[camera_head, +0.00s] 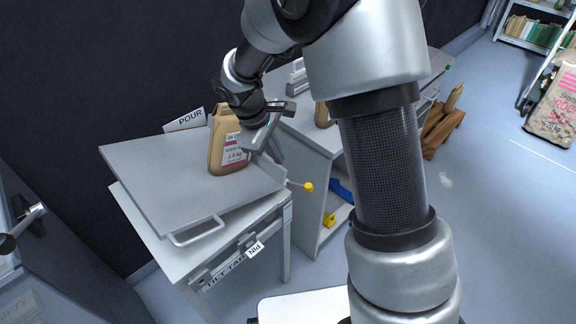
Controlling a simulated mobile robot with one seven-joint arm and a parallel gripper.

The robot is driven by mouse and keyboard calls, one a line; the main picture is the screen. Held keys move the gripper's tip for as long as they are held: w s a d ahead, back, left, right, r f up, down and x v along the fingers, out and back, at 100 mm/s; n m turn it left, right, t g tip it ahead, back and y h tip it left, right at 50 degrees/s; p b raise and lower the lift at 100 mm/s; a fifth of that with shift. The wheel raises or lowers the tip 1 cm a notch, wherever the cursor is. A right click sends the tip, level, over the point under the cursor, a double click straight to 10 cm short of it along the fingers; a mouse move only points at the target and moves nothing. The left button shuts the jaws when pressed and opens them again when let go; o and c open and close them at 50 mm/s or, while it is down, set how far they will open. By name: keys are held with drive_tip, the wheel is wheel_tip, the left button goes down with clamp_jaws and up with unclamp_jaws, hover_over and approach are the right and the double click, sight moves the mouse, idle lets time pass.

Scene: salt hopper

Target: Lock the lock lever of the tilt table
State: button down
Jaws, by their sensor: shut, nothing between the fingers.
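The lock lever (307,187) has a yellow knob on a short rod and sticks out to the right from the table's right side. My gripper (274,152) is shut and empty, above the plate's right edge, up and left of the yellow knob and apart from it. Its fingertips are small and partly hard to make out. A tan jug (230,143) with a label stands on the plate, just left of my gripper.
A "POUR" sign (185,120) stands behind the plate. A "TILT TABLE" label (224,280) and a "PIN" tag (254,249) are on the stand's front. A shelved bench (318,135) stands close on the right, with another jug partly hidden by my arm.

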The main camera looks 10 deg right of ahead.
drive_tip(key=b, duration=0.2)
approach(303, 187)
wheel_tip(303, 187, down, 3)
drive_tip(key=w+a, duration=0.2)
drive_tip(key=w, duration=0.1)
drive_tip(key=shift+s+d+f, duration=0.35)
drive_tip(key=shift+d+f, duration=0.3)
drive_tip(key=shift+d, duration=0.2)
drive_tip(key=shift+s+d+f, duration=0.35)
drive_tip(key=shift+d+f, duration=0.25)
drive_tip(key=shift+d, duration=0.25)
drive_tip(key=shift+d+f+b, duration=0.1)
drive_tip(key=shift+f+b, duration=0.05)
drive_tip(key=shift+b, duration=0.25)
